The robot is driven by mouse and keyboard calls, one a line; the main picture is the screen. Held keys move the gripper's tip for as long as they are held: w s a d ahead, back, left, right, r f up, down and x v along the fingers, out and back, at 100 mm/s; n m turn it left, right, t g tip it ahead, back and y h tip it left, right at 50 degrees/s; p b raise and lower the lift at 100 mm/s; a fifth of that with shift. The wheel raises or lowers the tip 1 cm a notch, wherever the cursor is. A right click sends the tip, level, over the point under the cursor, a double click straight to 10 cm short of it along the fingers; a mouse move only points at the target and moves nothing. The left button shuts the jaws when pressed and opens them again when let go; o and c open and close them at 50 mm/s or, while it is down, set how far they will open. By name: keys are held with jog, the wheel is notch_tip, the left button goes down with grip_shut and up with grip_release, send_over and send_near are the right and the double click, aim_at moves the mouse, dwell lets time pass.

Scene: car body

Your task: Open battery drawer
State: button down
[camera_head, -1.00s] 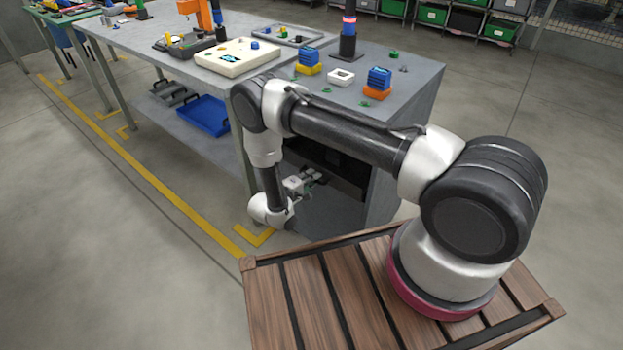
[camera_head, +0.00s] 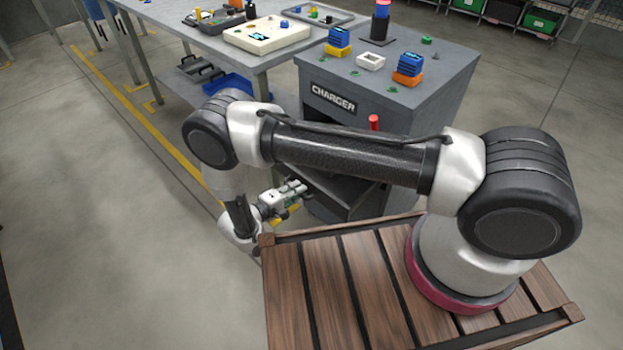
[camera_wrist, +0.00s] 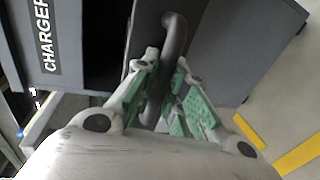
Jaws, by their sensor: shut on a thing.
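The grey charger cabinet (camera_head: 430,110) carries a CHARGER label (camera_head: 334,99), which also shows sideways in the wrist view (camera_wrist: 46,38). Below the label a drawer (camera_head: 345,190) stands out from the cabinet front, partly hidden behind my arm. In the wrist view its grey front panel (camera_wrist: 146,28) carries a dark curved handle (camera_wrist: 174,40). My gripper (camera_head: 296,190) is at the drawer front. In the wrist view its green-padded fingers (camera_wrist: 166,90) are shut on the handle, one on each side. The drawer's inside is mostly hidden.
On the cabinet top are blue battery blocks on yellow (camera_head: 338,42) and orange (camera_head: 408,70) bases, a white frame (camera_head: 371,61) and a signal tower (camera_head: 381,20). A long grey table (camera_head: 205,40) stands to the left. Floor at the left is clear.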

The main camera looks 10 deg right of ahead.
jog(key=shift+f+v, duration=0.2)
jog(key=shift+v, duration=0.85)
jog(key=shift+f+v, duration=0.25)
jog(key=shift+v, duration=0.8)
jog(key=shift+a, duration=0.1)
jog(key=c, duration=1.5)
grip_release()
jog(key=shift+o, duration=0.2)
jog(key=v, duration=1.2)
